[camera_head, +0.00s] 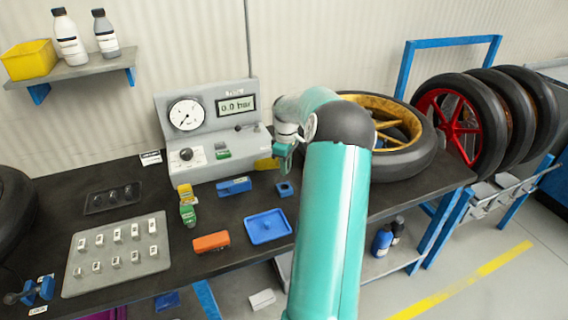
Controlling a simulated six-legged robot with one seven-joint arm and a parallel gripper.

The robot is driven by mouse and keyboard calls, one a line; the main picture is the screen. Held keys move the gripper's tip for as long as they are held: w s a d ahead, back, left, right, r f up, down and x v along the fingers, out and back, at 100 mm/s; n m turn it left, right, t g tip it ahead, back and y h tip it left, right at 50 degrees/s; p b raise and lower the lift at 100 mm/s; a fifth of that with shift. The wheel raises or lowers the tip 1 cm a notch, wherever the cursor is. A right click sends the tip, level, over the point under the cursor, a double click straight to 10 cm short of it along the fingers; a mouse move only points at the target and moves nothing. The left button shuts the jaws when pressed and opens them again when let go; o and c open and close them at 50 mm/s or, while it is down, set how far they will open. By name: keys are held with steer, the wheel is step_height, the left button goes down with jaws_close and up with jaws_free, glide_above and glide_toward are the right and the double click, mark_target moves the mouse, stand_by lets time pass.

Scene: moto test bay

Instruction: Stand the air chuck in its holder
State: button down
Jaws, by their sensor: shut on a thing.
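My gripper (284,166) is above the back of the bench, in front of the gauge console, pointing down. It is small in view and partly behind my arm. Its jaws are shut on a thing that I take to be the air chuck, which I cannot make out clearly. A small blue square block with a dark opening (285,188), which looks like the holder, stands on the bench just below my gripper. A gap shows between them.
The gauge console (211,130) stands behind. A gold-rimmed wheel (418,150) lies at right. Dark bench surface is free between these things.

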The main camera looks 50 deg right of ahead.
steer(key=shift+w+a, duration=0.35)
steer(key=shift+a, duration=0.05)
steer(key=shift+s+d+f, duration=0.25)
steer(key=shift+s+f, duration=0.05)
steer(key=shift+f, duration=0.05)
steer(key=shift+w+a+f, duration=0.1)
steer(key=shift+w+f, duration=0.05)
steer(key=shift+f, duration=2.65)
steer(key=shift+f, duration=0.55)
steer(key=c, duration=1.2)
jaws_free()
steer(key=shift+o, duration=0.2)
